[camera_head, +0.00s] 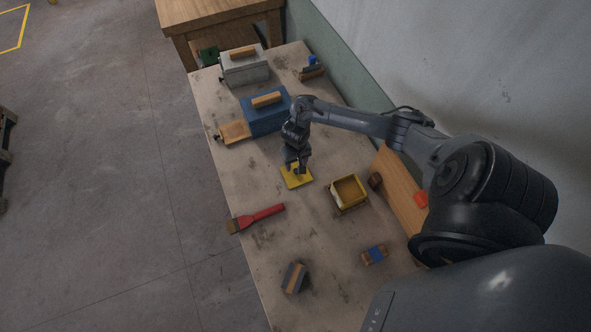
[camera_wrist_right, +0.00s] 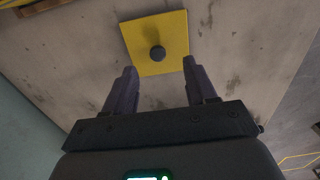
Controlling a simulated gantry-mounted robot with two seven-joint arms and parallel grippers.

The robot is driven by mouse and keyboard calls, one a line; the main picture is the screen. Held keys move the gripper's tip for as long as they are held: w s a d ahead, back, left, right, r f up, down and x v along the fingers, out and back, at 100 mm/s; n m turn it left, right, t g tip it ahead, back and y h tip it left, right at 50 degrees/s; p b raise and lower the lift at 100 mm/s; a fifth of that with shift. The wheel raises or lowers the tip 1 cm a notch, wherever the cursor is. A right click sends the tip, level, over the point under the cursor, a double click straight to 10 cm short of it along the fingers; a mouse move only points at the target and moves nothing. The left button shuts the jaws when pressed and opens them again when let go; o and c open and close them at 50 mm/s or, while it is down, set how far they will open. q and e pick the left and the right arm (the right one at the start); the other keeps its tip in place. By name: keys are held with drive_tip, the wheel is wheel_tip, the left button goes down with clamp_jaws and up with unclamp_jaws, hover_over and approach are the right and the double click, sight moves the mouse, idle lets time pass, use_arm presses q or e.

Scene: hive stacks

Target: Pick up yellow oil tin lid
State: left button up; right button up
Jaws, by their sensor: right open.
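The yellow oil tin lid (camera_head: 292,181) is a flat yellow square lying on the table, left of the open yellow tin (camera_head: 349,191). In the right wrist view the lid (camera_wrist_right: 172,36) shows a round dark knob (camera_wrist_right: 157,53) in its middle. My right gripper (camera_head: 297,170) is over the lid in the head view and hides part of it. In the right wrist view its two fingers (camera_wrist_right: 163,73) are spread apart with nothing between them, and the knob lies just beyond the fingertips. My left gripper is not in view.
A blue box (camera_head: 262,118) and a grey box (camera_head: 243,73), both with wooden handles, stand toward the far end of the table (camera_head: 245,181). A red-handled brush (camera_head: 258,217) lies near the left edge. Small blocks (camera_head: 294,277) lie at the near end. A wall runs along the right.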

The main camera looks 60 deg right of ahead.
sight(296, 171)
drive_tip(key=shift+f, duration=0.95)
drive_tip(key=f+b, duration=0.1)
drive_tip(key=f, duration=0.1)
drive_tip(key=d+f+b, duration=0.1)
drive_tip(key=shift+w+f, duration=0.1)
drive_tip(key=shift+f, duration=0.3)
drive_tip(key=shift+a+f, duration=0.1)
drive_tip(key=shift+f, duration=0.55)
clamp_jaws()
